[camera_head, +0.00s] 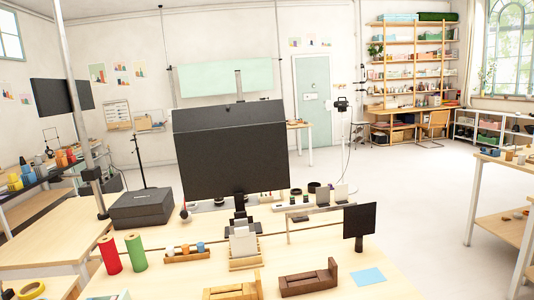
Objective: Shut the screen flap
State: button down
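A large dark screen (232,165) stands upright near the middle of the view, behind the front table. A narrower dark strip (228,118) runs along its top, set at a different angle from the face below; I cannot tell for sure whether this strip is the flap. A thin grey post (239,85) rises behind the top edge. A dark stand (240,208) shows below the screen, partly hidden by a small holder with white cards. I cannot make out my gripper in this view.
The front table holds red (109,254) and green (136,252) rolls, wooden blocks (308,280), a blue sheet (368,277) and a small black panel (359,220) on a stand. A dark box (141,208) sits at the left. Open floor (410,190) lies at the right.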

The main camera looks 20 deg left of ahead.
aim_at(265, 111)
jog(key=u, duration=0.25)
jog(key=i, duration=1.35)
jog(key=u, duration=0.55)
jog(key=i, duration=0.75)
jog(key=u, duration=0.2)
